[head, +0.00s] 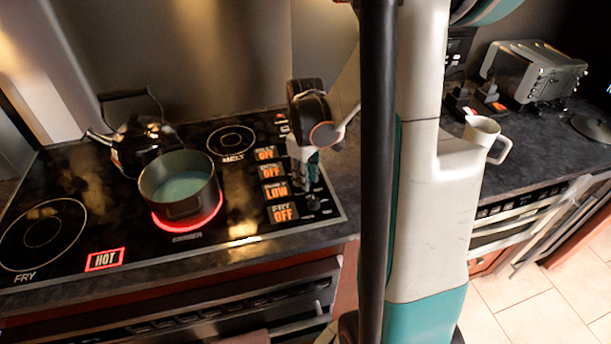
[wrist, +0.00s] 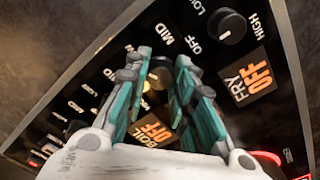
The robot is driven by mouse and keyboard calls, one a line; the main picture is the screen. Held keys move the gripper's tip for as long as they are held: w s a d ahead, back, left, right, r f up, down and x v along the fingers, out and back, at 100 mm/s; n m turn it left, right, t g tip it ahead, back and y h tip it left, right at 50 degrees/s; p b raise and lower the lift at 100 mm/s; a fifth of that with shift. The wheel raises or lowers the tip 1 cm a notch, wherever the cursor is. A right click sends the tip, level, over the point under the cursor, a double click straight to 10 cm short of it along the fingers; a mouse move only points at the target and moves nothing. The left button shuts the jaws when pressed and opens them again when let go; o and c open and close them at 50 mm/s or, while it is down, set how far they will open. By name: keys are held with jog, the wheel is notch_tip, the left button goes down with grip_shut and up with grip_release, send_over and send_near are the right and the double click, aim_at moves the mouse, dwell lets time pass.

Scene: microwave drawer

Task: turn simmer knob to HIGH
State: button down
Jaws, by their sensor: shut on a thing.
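My gripper (head: 303,170) reaches down onto the knob column at the right side of the black cooktop. In the wrist view its teal fingers (wrist: 164,62) are shut on the simmer knob (wrist: 158,78), which is partly hidden between them. The simmer display (head: 276,190) glows orange and reads LOW in the head view. The fingers and palm hide it in the wrist view. The simmer burner ring (head: 190,224) glows red under a dark pot (head: 180,186). The knob's exact pointer angle cannot be told.
The fry knob (wrist: 230,26) and its OFF display (wrist: 250,80) sit beside the fingers. The boil display (wrist: 152,130) also reads OFF. A black kettle (head: 142,145) stands behind the pot.

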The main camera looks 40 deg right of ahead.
jog(key=m, duration=1.4)
jog(key=shift+m, duration=0.3)
jog(key=m, duration=0.3)
jog(key=shift+m, duration=0.3)
jog(key=m, duration=0.3)
jog(key=shift+m, duration=0.4)
jog(key=m, duration=0.6)
jog(key=shift+m+b, duration=0.3)
jog(key=shift+m, duration=0.1)
jog(key=c, duration=1.3)
grip_release()
jog(key=shift+c, duration=0.2)
